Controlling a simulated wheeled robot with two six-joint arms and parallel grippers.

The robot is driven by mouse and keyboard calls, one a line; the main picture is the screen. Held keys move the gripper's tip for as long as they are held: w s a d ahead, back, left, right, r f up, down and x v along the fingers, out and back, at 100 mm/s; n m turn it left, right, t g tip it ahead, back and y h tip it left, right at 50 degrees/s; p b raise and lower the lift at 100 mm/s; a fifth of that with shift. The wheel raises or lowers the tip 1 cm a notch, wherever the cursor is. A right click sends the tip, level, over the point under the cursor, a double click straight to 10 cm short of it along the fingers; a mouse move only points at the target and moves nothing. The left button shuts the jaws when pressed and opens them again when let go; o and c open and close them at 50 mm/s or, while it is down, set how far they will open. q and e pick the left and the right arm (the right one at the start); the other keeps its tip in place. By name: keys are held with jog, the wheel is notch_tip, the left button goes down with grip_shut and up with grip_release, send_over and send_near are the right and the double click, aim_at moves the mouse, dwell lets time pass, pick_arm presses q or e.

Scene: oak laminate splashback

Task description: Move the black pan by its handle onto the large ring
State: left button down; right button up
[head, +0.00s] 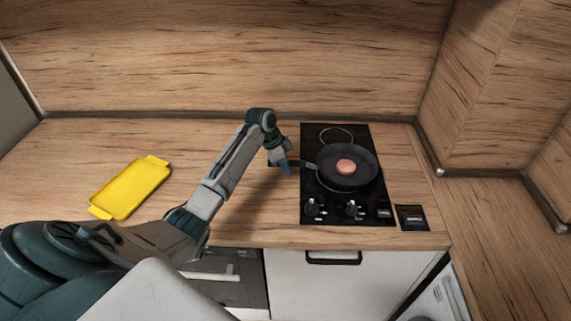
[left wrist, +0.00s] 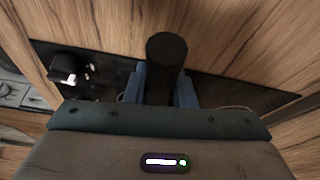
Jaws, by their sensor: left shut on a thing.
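The black pan (head: 366,163) is over the black hob (head: 312,140), with a round pinkish-brown piece (head: 346,166) inside it. Its handle points left towards my left gripper (head: 287,168). In the left wrist view the dark handle (left wrist: 166,55) stands between the blue fingers of my left gripper (left wrist: 162,88), which is shut on it. One ring (head: 337,130) shows at the back of the hob, partly behind the pan. Any ring beneath the pan is hidden. I cannot tell whether the pan touches the hob. My right gripper is not in view.
Knobs (head: 351,210) line the hob's front edge. A small black panel (head: 411,218) lies just right of the hob. A yellow tray (head: 130,188) lies on the wooden worktop to the left. Wooden splashback walls close off the back and right.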

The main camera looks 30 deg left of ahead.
pick_arm(q)
jog(key=shift+r, duration=0.2)
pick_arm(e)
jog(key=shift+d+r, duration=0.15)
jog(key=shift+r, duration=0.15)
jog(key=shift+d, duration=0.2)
pick_arm(q)
jog(key=shift+f, duration=0.55)
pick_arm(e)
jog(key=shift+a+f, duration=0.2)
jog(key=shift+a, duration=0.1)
pick_arm(q)
jog(key=c, duration=1.1)
grip_release()
jog(key=shift+c, duration=0.2)
jog(key=shift+s+f, duration=0.15)
jog(key=shift+s+a, duration=0.2)
jog(key=shift+a, duration=0.1)
jog(key=shift+s+a+p, duration=1.5)
jog(key=shift+s+a, duration=0.6)
jog(key=shift+a, duration=0.2)
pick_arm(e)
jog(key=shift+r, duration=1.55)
